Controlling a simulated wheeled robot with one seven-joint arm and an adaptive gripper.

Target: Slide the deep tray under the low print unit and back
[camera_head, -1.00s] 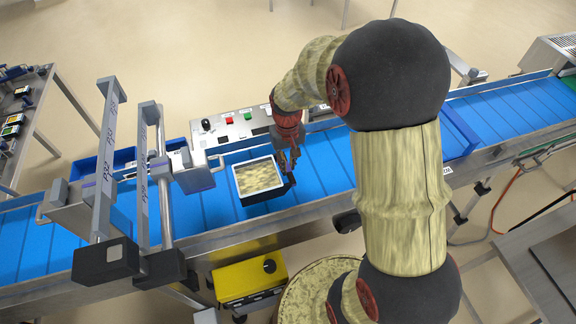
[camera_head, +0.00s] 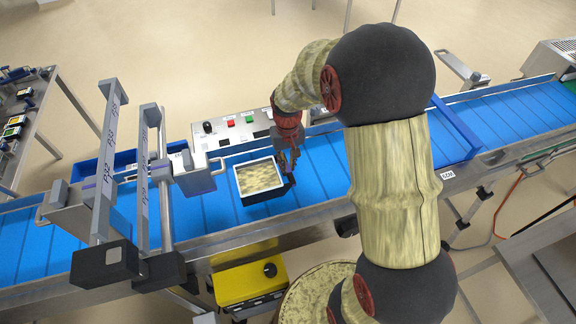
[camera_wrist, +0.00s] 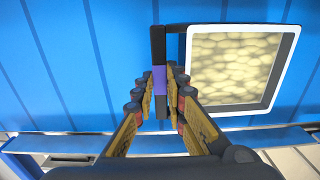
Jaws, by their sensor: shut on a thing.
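The deep tray (camera_head: 242,186) is black with a white rim and holds a pale, lumpy yellowish filling. It sits on the blue conveyor in the head view, right of the print unit (camera_head: 195,176) with its grey frame and posts. In the wrist view the tray's rim (camera_wrist: 297,62) shows at the right. My gripper (camera_head: 290,165) is at the tray's right side in the head view. In the wrist view its fingers (camera_wrist: 167,95) are shut on an upright black and purple handle (camera_wrist: 159,75) beside the tray. The join between handle and tray is partly hidden.
The blue belt (camera_head: 325,160) runs left and right between metal rails. A control panel (camera_head: 230,128) stands behind it. Two grey posts (camera_head: 143,175) cross over the belt at the left. A blue bin (camera_head: 90,168) lies behind them. A yellow box (camera_head: 250,283) is in front.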

